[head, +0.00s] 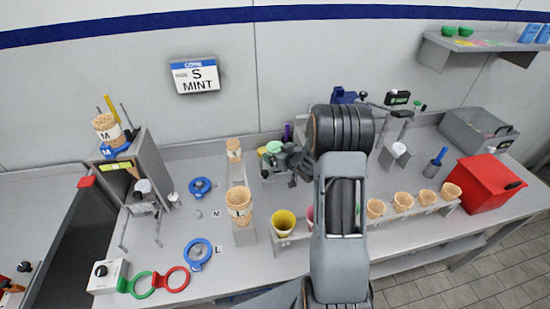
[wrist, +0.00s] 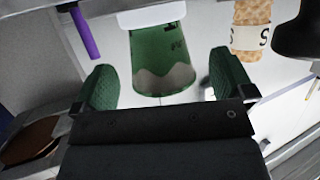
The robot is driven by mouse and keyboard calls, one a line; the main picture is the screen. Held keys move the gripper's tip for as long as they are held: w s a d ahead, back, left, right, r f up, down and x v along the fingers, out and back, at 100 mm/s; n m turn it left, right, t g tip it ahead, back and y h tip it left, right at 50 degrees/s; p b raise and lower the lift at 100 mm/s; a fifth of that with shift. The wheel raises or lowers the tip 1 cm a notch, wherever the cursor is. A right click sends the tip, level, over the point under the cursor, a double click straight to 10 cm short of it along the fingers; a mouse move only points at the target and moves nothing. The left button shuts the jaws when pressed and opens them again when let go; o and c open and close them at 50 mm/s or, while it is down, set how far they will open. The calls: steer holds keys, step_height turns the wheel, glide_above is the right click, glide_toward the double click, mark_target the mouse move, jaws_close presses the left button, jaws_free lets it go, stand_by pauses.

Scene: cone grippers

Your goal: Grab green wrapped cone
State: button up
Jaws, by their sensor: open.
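The green wrapped cone (wrist: 163,60) is in the upper middle of the wrist view, with dark markings and a pale wavy band near its lower end. A white part covers its top end. My gripper (wrist: 165,84) is open, with one green-padded finger on each side of the cone and a visible gap on both sides. Whether the cone is fully between the pads in depth, I cannot tell. In the head view my gripper (head: 283,163) is at the back of the counter, beside a small green shape (head: 273,147) that looks like this cone, partly hidden by the gripper.
A purple stick (wrist: 84,33) is left of the cone, and a waffle cone with an S band (wrist: 251,28) is to its right. In the head view, a yellow cup (head: 284,222) and several waffle cones stand in the front rack. A red box (head: 480,184) is at right.

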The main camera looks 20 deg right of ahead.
steer(key=shift+w+a+f, duration=0.1)
steer(key=shift+w+f, duration=0.05)
steer(key=shift+w, duration=0.35)
steer(key=shift+c, duration=0.3)
steer(key=c, duration=0.7)
